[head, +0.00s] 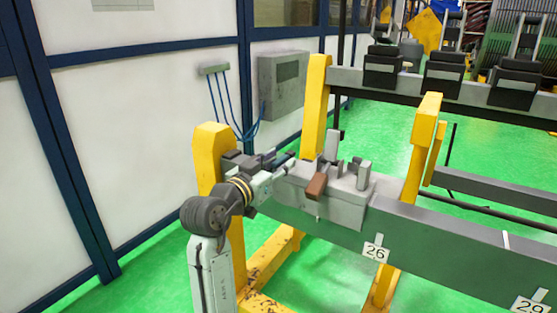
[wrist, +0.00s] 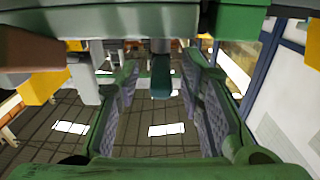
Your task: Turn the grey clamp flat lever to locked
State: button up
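A grey clamp block (head: 345,203) sits on the long grey beam, with several upright grey parts on top. A brown block-like handle (head: 316,187) sticks out at its front; a brown piece also shows at the upper left of the wrist view (wrist: 30,48). My gripper (head: 284,161) is at the left end of the clamp, close to it. In the wrist view my gripper (wrist: 163,95) is open, its two padded fingers apart. A dark teal bar (wrist: 160,78) shows between the fingers, with gaps on both sides. I cannot tell for sure which part is the flat lever.
Yellow posts (head: 313,105) stand behind the clamp and to its right (head: 424,140). The grey beam (head: 440,245) runs right, with labels 26 and 29. A grey wall box (head: 282,85) with blue cables is behind. Green floor is free at the lower left.

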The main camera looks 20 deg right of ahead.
jog(key=shift+w+d, duration=0.15)
jog(key=shift+w, duration=0.05)
grip_shut()
dwell(0.4)
dwell(0.4)
